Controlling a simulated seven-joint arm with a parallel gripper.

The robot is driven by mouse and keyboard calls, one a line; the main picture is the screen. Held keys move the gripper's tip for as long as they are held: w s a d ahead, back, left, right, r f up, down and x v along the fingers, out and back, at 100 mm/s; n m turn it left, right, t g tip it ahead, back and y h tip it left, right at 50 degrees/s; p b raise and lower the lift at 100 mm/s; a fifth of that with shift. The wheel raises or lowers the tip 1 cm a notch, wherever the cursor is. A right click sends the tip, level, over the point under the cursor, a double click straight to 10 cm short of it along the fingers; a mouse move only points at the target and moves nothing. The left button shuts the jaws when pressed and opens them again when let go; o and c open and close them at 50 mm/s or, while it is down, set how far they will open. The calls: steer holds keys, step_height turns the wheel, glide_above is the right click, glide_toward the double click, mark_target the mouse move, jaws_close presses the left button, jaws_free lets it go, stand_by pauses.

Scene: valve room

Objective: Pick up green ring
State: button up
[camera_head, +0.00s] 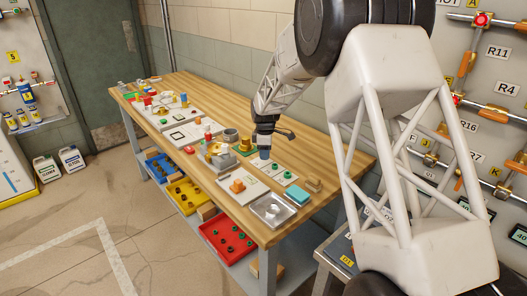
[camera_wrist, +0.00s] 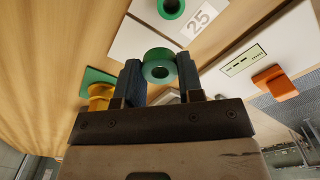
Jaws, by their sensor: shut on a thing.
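In the wrist view, a green ring (camera_wrist: 159,66) with a hole in its middle sits between the two blue fingertips of my gripper (camera_wrist: 160,75). The gripper is shut on the ring, which touches both fingers. In the head view my gripper (camera_head: 264,153) points down over the right half of the wooden workbench (camera_head: 316,150); the held ring is too small to make out there. A second green ring (camera_wrist: 171,7) lies on a white plate beside a label reading 25 (camera_wrist: 201,18).
An orange part (camera_wrist: 274,83) on a white plate and a yellow part (camera_wrist: 100,96) by a green plate lie near my gripper. The bench also holds a cyan block (camera_head: 297,196) and a metal tray (camera_head: 272,210). A red bin (camera_head: 229,240) is on the lower shelf.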

steer(key=s+d, duration=0.1)
steer(key=s, duration=0.3)
steer(key=s+d, duration=0.1)
steer(key=s, duration=0.3)
steer(key=s+d+r, duration=0.1)
steer(key=s, duration=0.3)
steer(key=shift+s+d, duration=0.15)
steer(key=shift+r, duration=0.1)
stand_by(0.4)
steer(key=shift+w+d+r+m, duration=0.2)
steer(key=shift+w+d+m, duration=0.15)
steer(key=shift+w+m, duration=0.05)
steer(key=w+d+r+m, duration=1)
steer(key=w+d+m, duration=0.1)
steer(key=d+m, duration=0.3)
steer(key=w+a+r, duration=0.1)
steer(key=w+a, duration=0.1)
steer(key=a, duration=0.1)
steer(key=a+f+n, duration=0.1)
steer(key=a+n, duration=1.3)
steer(key=a, duration=2)
steer(key=shift+a+f+n, duration=0.15)
steer(key=shift+n, duration=0.25)
